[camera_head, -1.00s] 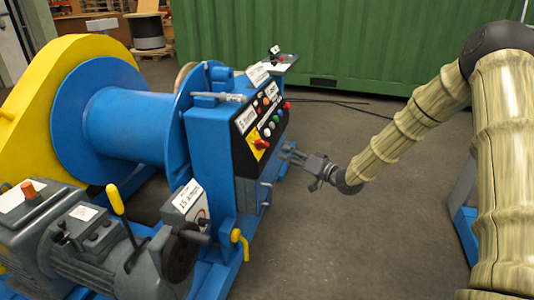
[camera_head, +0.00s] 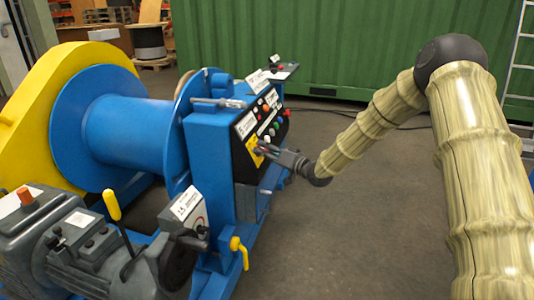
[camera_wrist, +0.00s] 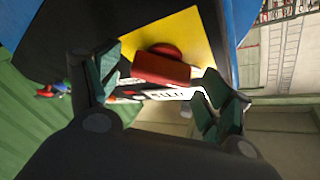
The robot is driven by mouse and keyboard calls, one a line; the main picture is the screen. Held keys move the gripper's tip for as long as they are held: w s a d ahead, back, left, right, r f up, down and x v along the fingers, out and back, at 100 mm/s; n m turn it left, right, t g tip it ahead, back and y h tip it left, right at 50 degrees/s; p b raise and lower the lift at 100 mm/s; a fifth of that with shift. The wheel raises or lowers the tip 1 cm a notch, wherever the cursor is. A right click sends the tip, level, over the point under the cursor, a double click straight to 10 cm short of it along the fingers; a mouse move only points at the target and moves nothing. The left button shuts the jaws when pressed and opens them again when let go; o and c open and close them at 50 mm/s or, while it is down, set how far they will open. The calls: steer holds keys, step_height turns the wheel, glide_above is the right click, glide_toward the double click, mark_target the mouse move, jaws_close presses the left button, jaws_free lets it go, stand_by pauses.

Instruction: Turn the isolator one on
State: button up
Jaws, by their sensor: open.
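A red rotary switch handle (camera_wrist: 160,68) sits on a yellow plate (camera_wrist: 192,38) on the dark panel, in the wrist view. In the head view the yellow plate (camera_head: 252,146) is at the lower end of the control panel, and my gripper hides most of the red handle. I cannot read a label that names it isolator one. My gripper (camera_head: 266,150) is open in front of the plate. In the wrist view its two fingers (camera_wrist: 163,82) stand to either side of the red handle; I cannot tell whether they touch it.
Coloured buttons (camera_head: 268,130) line the panel above the yellow plate. The blue winch drum (camera_head: 125,130) and yellow guard (camera_head: 25,125) stand to the left. A grey motor (camera_head: 85,245) with a yellow lever (camera_head: 112,203) is at the front left. Floor right of the panel is clear.

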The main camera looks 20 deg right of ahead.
steer(key=shift+c, duration=0.3)
steer(key=c, duration=0.9)
steer(key=shift+c, duration=0.2)
